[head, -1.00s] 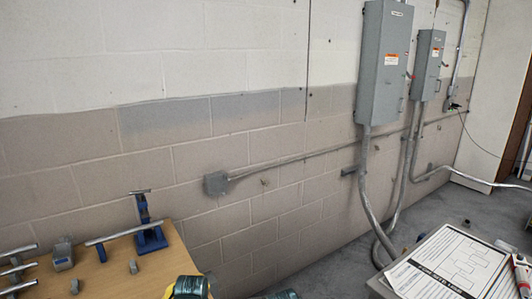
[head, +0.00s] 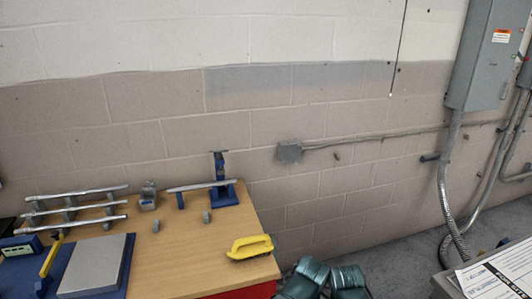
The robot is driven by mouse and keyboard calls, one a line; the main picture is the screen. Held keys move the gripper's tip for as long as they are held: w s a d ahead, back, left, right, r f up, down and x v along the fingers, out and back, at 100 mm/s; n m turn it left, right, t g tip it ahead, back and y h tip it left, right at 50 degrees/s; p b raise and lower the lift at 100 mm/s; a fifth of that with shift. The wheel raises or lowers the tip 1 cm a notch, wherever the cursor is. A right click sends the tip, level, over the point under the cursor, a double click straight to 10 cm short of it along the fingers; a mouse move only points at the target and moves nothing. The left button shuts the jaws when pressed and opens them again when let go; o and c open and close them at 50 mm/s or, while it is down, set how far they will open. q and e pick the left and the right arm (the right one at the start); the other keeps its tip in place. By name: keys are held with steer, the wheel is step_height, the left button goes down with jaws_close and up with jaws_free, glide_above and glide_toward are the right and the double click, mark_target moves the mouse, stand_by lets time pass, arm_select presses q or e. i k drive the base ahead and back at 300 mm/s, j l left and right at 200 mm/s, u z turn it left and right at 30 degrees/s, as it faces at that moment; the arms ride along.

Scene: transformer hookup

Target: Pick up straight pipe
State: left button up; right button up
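Several straight silver pipes lie about level, one behind another, on a grey rack at the left of the wooden table; the front one (head: 75,225), the middle one (head: 70,207) and the back one (head: 80,191) are all plain to see. Another straight pipe (head: 195,187) rests across a blue stand (head: 223,188) and a small blue support (head: 180,201). I cannot tell which pipe is the one named. No gripper jaws show in the head view, and no pipe is held in view.
The wooden table (head: 175,255) has bare room at its middle front. A yellow brush (head: 250,247) lies near its right edge. Small grey fittings (head: 206,217) stand behind it. A flat grey plate (head: 97,265) lies at left. A wall box (head: 288,152) and conduit are beyond.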

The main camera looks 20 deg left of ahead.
mark_target(195, 187)
steer(key=k+j, duration=0.2)
steer(key=j, duration=0.15)
steer(key=k+j, duration=0.15)
steer(key=j, duration=0.15)
steer(key=k+j+u, duration=0.15)
steer(key=j+u, duration=0.25)
steer(key=u, duration=1.15)
